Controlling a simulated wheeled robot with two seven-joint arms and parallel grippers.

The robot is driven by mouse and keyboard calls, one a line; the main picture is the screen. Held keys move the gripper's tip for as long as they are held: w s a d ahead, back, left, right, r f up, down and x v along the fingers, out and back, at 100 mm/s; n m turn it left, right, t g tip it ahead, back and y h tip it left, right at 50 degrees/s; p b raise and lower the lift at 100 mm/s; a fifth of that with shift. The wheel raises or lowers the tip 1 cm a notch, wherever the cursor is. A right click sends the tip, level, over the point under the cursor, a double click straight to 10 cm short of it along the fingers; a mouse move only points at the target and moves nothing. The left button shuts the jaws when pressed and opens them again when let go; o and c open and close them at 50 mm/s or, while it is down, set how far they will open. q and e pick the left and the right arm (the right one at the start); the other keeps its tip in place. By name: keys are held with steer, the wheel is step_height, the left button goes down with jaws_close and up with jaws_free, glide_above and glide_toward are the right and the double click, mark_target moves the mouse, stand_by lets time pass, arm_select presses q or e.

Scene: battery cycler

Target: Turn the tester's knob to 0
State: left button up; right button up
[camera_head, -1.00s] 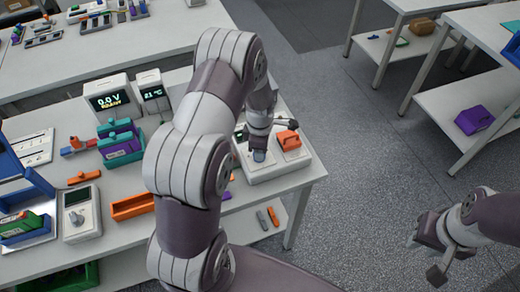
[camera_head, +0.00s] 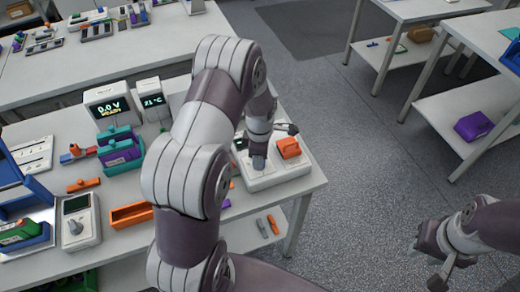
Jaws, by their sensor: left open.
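A white unit (camera_head: 285,173) with a small dark screen and an orange block (camera_head: 288,148) on top stands at the table's right end. My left gripper (camera_head: 258,163) points down over this unit's top, left of the orange block. It is open; its fingertips and the grey part below them are too small to separate, so I cannot tell whether it touches a knob there. Another white device (camera_head: 90,236) with a dark screen and a grey knob (camera_head: 75,227) stands at the front left, away from both grippers. My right gripper (camera_head: 426,262) is open and empty over the floor.
An orange tray (camera_head: 131,215) lies between the two devices. A lit voltage display (camera_head: 112,106) and a temperature display (camera_head: 152,101) stand behind. Teal and purple blocks (camera_head: 120,152) sit at left. Open floor lies right of the table.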

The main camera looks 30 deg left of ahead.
arm_select(q)
step_height(320, 180, up, 12)
steer(key=b, duration=0.2)
stand_by(0.4)
